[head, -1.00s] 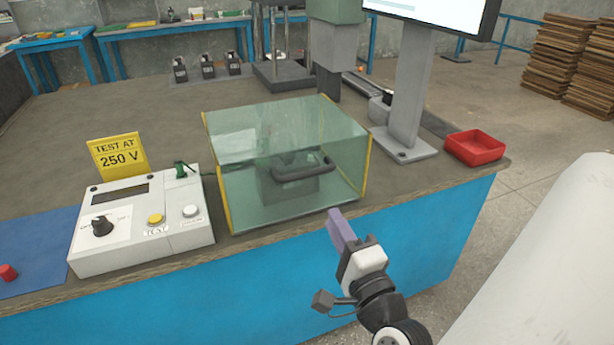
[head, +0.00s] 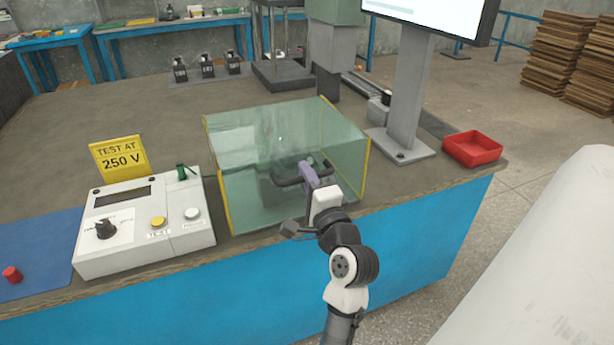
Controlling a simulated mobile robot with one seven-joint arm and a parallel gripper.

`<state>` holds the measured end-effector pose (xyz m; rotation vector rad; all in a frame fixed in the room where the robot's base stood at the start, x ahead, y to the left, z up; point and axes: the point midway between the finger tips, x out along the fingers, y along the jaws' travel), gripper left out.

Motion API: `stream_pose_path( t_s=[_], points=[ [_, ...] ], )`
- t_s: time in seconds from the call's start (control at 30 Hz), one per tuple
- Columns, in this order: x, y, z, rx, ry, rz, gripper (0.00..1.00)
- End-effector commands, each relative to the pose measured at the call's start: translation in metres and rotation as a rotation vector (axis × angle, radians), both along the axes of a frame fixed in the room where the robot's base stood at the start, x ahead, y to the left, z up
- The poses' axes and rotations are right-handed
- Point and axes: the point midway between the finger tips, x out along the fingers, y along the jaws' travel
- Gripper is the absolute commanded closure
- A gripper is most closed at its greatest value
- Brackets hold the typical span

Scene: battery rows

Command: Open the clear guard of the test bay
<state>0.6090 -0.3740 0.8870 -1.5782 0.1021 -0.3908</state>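The clear guard (head: 245,150) is a greenish see-through box with yellow edges on the bench, and it is closed. A dark bar handle (head: 288,181) is on its front face. My gripper (head: 308,174), with purple fingers, is right at the handle, near its middle. The fingers overlap the handle in the picture; I cannot tell whether they are shut on it. A dark block inside the guard is mostly hidden behind my gripper and the handle.
Left of the guard stands a white tester (head: 145,222) with a knob and buttons, with a yellow "TEST AT 250 V" sign (head: 118,157) behind it. A monitor stand (head: 407,100) and red tray (head: 472,148) are to the right. A blue mat (head: 40,255) lies at far left.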

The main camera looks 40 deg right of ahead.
Motion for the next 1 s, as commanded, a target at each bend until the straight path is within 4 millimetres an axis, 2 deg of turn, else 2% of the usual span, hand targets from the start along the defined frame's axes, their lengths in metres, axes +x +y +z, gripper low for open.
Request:
stream_pose_path(
  t_s=[0.17,0.3,0.33,0.73,1.0],
  points=[
    [0.0,0.0,0.0,0.0,0.0,0.0,0.8],
    [0.0,0.0,0.0,0.0,0.0,0.0,0.98],
    [0.0,0.0,0.0,0.0,0.0,0.0,1.0],
    [0.001,0.0,0.005,0.002,0.008,0.0,1.0],
    [0.01,-0.003,0.033,0.02,0.069,0.0,1.0]
  ],
)
